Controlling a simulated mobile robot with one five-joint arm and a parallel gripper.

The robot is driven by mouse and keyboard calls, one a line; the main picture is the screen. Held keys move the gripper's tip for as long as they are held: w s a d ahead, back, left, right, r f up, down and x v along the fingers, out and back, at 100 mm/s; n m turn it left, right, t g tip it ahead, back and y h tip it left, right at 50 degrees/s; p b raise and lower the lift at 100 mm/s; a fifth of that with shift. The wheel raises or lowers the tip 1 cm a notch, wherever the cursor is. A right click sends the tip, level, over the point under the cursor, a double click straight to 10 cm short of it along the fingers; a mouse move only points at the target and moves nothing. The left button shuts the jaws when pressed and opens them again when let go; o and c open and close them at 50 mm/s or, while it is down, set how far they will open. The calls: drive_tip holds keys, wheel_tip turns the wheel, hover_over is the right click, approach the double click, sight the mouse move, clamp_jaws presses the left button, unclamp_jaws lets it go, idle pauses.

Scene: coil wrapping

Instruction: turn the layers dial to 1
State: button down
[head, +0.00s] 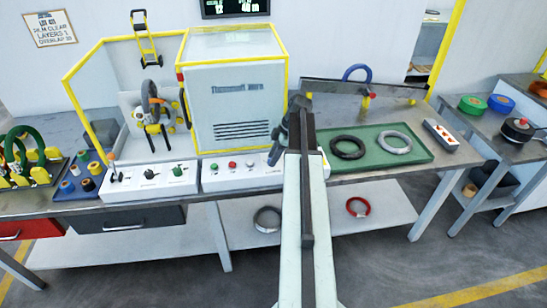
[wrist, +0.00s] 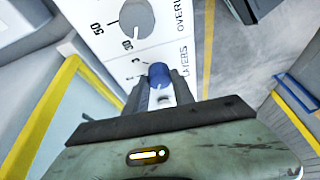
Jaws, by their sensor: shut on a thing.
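The layers dial (wrist: 158,73) is a blue knob on a white panel (wrist: 108,38), beside the printed word LAYERS in the wrist view. My gripper (wrist: 160,94) is shut on this dial, with a finger on each side. The dial's pointer and the number it points at cannot be made out. In the head view, my gripper (head: 277,147) is at the right part of the white control panel (head: 240,184), and my arm hides the dial.
A grey overlap dial (wrist: 136,18) is close to the layers dial. The yellow-framed wrapping machine (head: 232,90) stands behind the panel. A green tray (head: 414,156) with a black ring (head: 347,147) and a grey ring (head: 394,142) lies right of my arm.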

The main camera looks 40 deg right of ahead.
idle(0.4)
drive_tip(key=c, duration=1.1)
unclamp_jaws()
drive_tip(key=shift+o, duration=0.2)
drive_tip(key=p+v, duration=0.7)
drive_tip(key=shift+r, duration=0.4)
